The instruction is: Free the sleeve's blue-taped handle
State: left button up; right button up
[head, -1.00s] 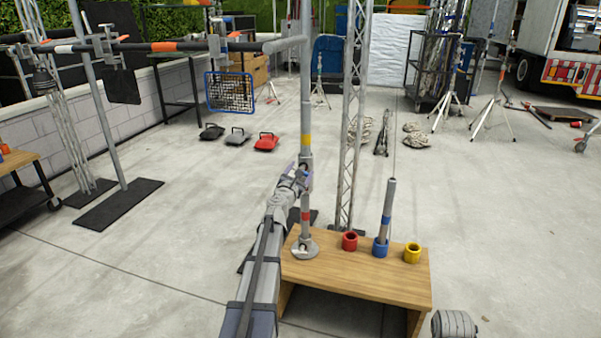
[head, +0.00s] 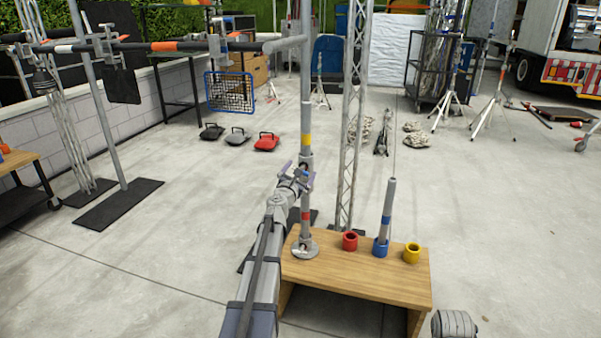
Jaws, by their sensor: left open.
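A grey upright pole stands in front of me, with a yellow band (head: 306,141) and, lower down, a red band (head: 305,216). The grey sleeve (head: 306,160) is around this pole, just above my left gripper. My left gripper (head: 299,174) is open at the pole between the two bands, one finger to each side. A small bluish part shows between the fingers; I cannot tell whether it is the taped handle or part of my gripper. The handle is mostly hidden there. My right gripper is out of view.
A wooden bench (head: 360,275) carries the pole's round foot, a red cup (head: 350,241), a blue cup (head: 380,248) holding a grey blue-banded rod (head: 387,210), and a yellow cup (head: 412,253). A lattice truss (head: 352,130) stands close behind.

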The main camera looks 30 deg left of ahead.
pick_arm(q)
jog(key=shift+s, duration=0.1)
jog(key=v, duration=0.7)
jog(key=shift+s, duration=0.35)
